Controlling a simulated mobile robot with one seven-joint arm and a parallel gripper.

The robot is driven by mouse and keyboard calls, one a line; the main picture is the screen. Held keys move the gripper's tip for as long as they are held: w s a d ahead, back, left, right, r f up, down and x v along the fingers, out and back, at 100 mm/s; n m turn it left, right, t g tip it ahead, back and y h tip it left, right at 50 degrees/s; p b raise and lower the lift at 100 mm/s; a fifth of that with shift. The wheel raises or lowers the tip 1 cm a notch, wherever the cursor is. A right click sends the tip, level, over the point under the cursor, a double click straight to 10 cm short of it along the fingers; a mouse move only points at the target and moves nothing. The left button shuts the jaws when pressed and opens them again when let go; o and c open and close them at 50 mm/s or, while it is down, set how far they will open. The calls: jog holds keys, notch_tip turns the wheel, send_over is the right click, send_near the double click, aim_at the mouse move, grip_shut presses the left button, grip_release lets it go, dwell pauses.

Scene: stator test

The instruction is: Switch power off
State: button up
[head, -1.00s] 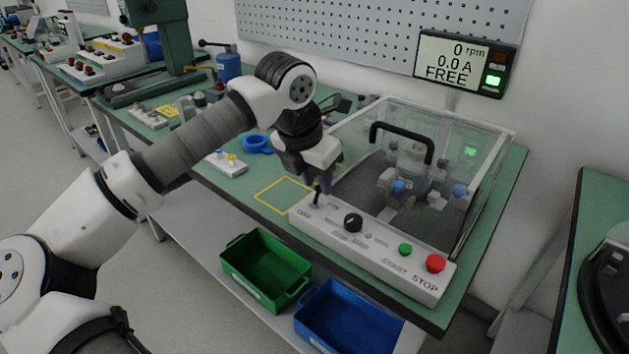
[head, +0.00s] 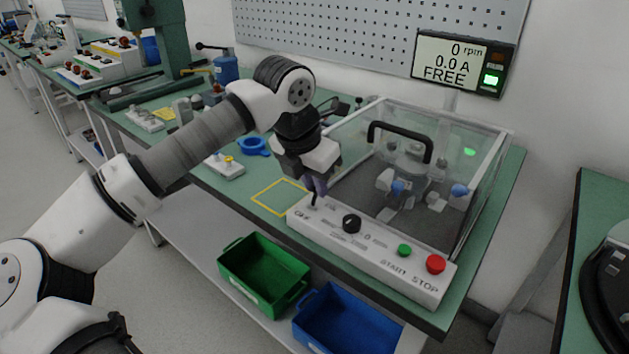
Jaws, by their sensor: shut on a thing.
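The white control panel (head: 375,251) sits at the front of the test station. It carries a small dark toggle lever (head: 315,201) at its left end, a black knob (head: 351,223), a green START button (head: 404,250) and a red STOP button (head: 436,264). My gripper (head: 317,190) points down at the panel's left end, shut on the toggle lever. The fingers hide most of the lever, so its exact tilt is hard to tell. The display (head: 463,61) on the wall reads 0 rpm, 0.0 A, FREE, with a green light lit.
A clear cover with a black handle (head: 400,128) is closed over the fixture behind the panel. A yellow outlined square (head: 281,196) on the green bench is empty. A green bin (head: 263,273) and a blue bin (head: 345,318) stand on the shelf below.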

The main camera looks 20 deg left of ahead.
jog(key=shift+s+a+b, duration=0.2)
jog(key=shift+s+a, duration=0.05)
jog(key=shift+s, duration=0.45)
jog(key=shift+s+a+b, duration=0.2)
jog(key=shift+s+a, duration=0.05)
jog(key=shift+s, duration=0.4)
jog(key=o, duration=0.4)
jog(key=shift+o, duration=0.2)
jog(key=p+v, duration=0.3)
jog(key=v, duration=0.3)
